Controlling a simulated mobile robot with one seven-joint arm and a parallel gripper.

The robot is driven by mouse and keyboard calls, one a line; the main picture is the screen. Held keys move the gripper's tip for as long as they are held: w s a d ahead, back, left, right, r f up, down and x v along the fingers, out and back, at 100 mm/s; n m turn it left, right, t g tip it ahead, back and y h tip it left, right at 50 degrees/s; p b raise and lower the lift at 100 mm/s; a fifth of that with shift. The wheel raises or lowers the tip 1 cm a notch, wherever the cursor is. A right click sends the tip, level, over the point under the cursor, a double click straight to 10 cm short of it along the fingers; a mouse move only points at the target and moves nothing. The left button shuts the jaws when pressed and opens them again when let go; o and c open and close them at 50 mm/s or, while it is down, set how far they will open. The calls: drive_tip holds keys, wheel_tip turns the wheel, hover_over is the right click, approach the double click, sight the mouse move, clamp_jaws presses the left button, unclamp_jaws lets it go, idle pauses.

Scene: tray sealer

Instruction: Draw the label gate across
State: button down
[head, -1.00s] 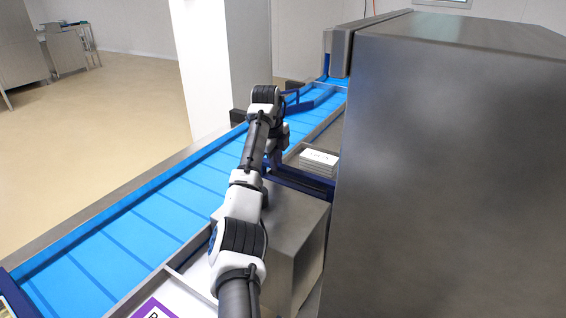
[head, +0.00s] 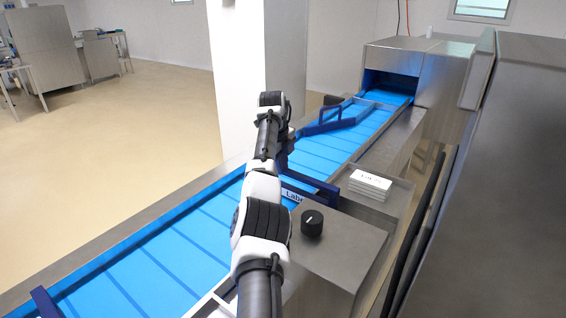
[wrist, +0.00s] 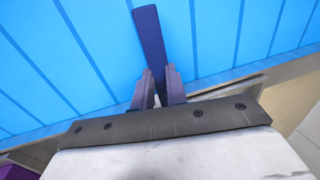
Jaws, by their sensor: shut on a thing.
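The label gate (head: 311,190) is a dark blue bar with partly hidden white lettering, "Labe", beside and partly over the blue belt in the head view. In the wrist view a dark blue bar, seemingly the gate (wrist: 149,35), stands between the two purple-grey fingers of my gripper (wrist: 158,74) and reaches out over the belt. My gripper is shut on this bar. In the head view my own arm hides the fingers and the gate's near end.
The blue conveyor belt (head: 205,225) runs to a steel tunnel (head: 396,62). Another blue guide (head: 333,123) crosses it farther on. A steel box with a black knob (head: 312,222) and a tray holding white labels (head: 370,184) stand to the right. A white pillar (head: 240,70) stands behind the belt.

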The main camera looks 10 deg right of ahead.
drive_tip(key=shift+w+a, duration=0.35)
drive_tip(key=c, duration=1.4)
unclamp_jaws()
drive_tip(key=shift+r, duration=0.1)
wheel_tip(320, 180, up, 12)
drive_tip(key=s+a, duration=0.1)
drive_tip(key=shift+s+a+f, duration=0.2)
drive_tip(key=shift+s+a, duration=0.15)
